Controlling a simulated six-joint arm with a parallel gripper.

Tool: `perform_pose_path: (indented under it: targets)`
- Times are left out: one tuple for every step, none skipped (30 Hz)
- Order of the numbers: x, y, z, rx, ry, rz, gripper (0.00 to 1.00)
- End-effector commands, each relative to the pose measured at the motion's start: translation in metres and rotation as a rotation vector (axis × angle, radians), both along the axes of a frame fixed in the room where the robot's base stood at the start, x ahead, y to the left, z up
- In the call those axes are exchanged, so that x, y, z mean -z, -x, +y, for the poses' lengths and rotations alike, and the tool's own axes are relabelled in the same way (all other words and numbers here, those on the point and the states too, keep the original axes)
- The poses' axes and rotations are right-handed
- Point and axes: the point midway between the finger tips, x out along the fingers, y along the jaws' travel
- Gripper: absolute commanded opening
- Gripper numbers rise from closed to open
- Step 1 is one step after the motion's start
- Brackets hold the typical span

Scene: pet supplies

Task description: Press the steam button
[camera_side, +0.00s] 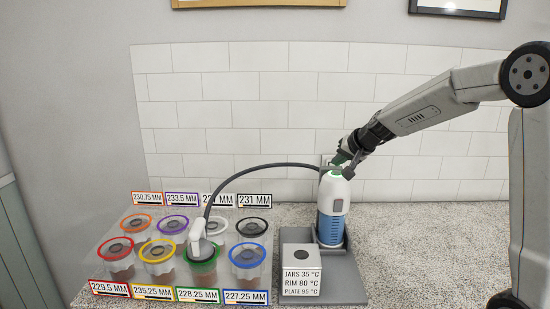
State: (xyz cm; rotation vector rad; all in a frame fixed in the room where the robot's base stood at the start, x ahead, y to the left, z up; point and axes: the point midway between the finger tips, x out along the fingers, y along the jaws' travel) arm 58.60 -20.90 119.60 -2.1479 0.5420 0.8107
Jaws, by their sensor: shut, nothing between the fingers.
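A white and blue steamer (333,208) stands upright in a grey holder at the middle right. A green steam button (336,169) shows at its top. My gripper (343,163) is shut and empty, coming down from the upper right. Its fingertips are at the steamer's top, at or just over the button. I cannot tell whether they touch it, since the gripper partly covers it. A dark hose (262,168) arches left from the steamer to a white steam head (200,240), which sits over the green-rimmed jar (201,268).
Several jars with coloured rims, such as the blue-rimmed jar (247,258), stand in two rows with millimetre labels. A white box with temperature text (300,272) stands left of the steamer. The speckled counter (430,255) is clear to the right. A tiled wall (240,110) rises behind.

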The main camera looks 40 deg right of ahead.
Motion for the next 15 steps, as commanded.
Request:
perform_pose_path:
  targets:
    - [-0.003,0.0,0.0,0.0,0.002,-0.002,0.0]
    - [-0.005,0.0,0.0,-0.001,0.001,-0.003,0.0]
    - [-0.007,0.0,0.0,0.001,0.001,-0.003,0.0]
    - [-0.009,0.0,0.0,-0.001,0.001,-0.004,0.0]
    - [-0.011,-0.001,0.0,-0.001,0.002,-0.004,0.0]
    - [-0.014,-0.001,0.0,0.0,0.001,-0.004,0.0]
    - [-0.016,0.0,0.0,-0.002,0.001,-0.003,0.0]
    - [-0.018,0.0,0.0,-0.001,0.001,-0.003,0.0]
    - [-0.021,0.0,0.0,0.001,0.001,-0.003,0.0]
    - [-0.023,0.0,0.0,0.0,0.002,-0.003,0.0]
    - [-0.025,0.0,0.0,0.001,0.001,-0.001,0.0]
    - [-0.028,0.0,0.0,0.0,0.0,-0.003,0.0]
    - [-0.03,0.0,0.0,-0.001,0.001,-0.003,0.0]
    - [-0.032,0.0,0.0,-0.001,0.001,-0.003,0.0]
    - [-0.035,0.0,0.0,0.001,0.001,-0.003,0.0]
